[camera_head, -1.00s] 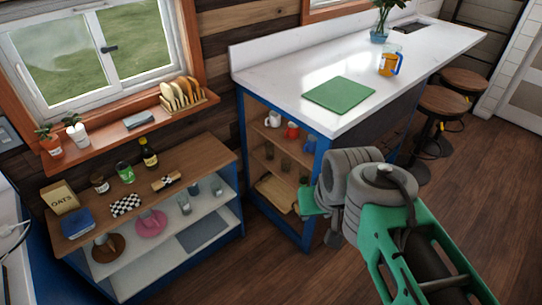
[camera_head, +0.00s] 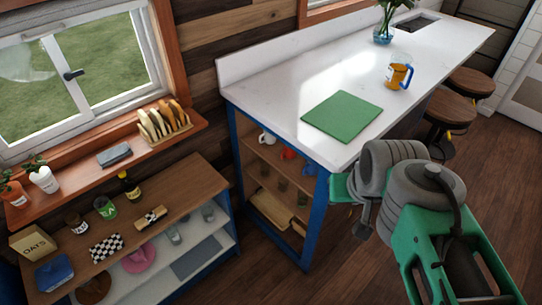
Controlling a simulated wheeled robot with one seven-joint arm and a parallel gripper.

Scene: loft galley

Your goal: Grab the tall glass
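Two clear glasses stand on the upper white shelf of the low unit at the left: one glass (camera_head: 174,236) and, to its right, another glass (camera_head: 208,213). A faint clear glass shape (camera_head: 403,58) shows on the white counter just behind an amber mug with a blue handle (camera_head: 398,76). I cannot tell which is the tall glass. My gripper (camera_head: 362,222) is at the end of my folded grey and green arm at the right, in front of the counter's end. It is apart from all the glasses. Its fingers are too small and covered to read.
The white counter (camera_head: 300,75) carries a green board (camera_head: 342,116) and a vase with a plant (camera_head: 383,35). Blue-framed shelves (camera_head: 275,165) below hold mugs and dark cups. Round stools (camera_head: 450,105) stand at the right. Wooden floor (camera_head: 270,270) is open in front.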

